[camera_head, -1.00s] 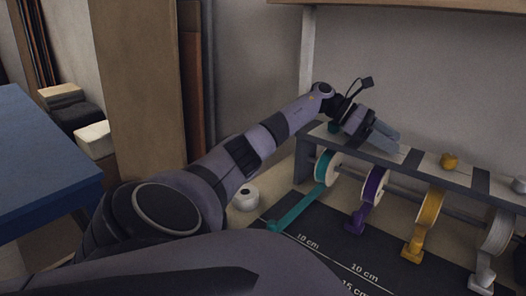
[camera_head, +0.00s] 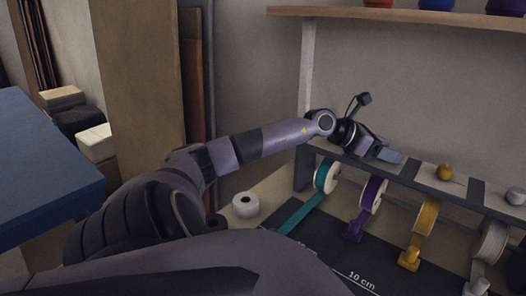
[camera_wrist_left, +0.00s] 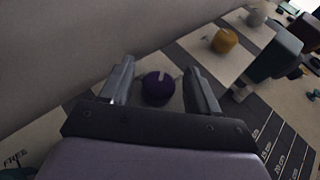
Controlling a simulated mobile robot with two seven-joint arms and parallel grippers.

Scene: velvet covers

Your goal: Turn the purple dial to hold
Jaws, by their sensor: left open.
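The purple dial (camera_wrist_left: 158,90) shows in the left wrist view, a round knob with a pale mark at its far edge. My left gripper (camera_wrist_left: 160,68) is open, with one finger on each side of the dial. A gap shows between the dial and each finger; I cannot tell how far down the fingers reach. In the head view my left gripper (camera_head: 388,154) is over the top of the dispenser rack (camera_head: 405,173) and hides the purple dial. The purple ribbon spool (camera_head: 373,192) hangs below it. My right gripper is not in view.
A yellow dial (camera_head: 445,172) and a grey dial (camera_head: 516,196) sit farther right on the rack. Teal (camera_head: 326,176), yellow (camera_head: 428,212) and white (camera_head: 492,240) spools hang below. A wooden shelf (camera_head: 400,15) with pots is above. A loose white roll (camera_head: 246,204) stands left.

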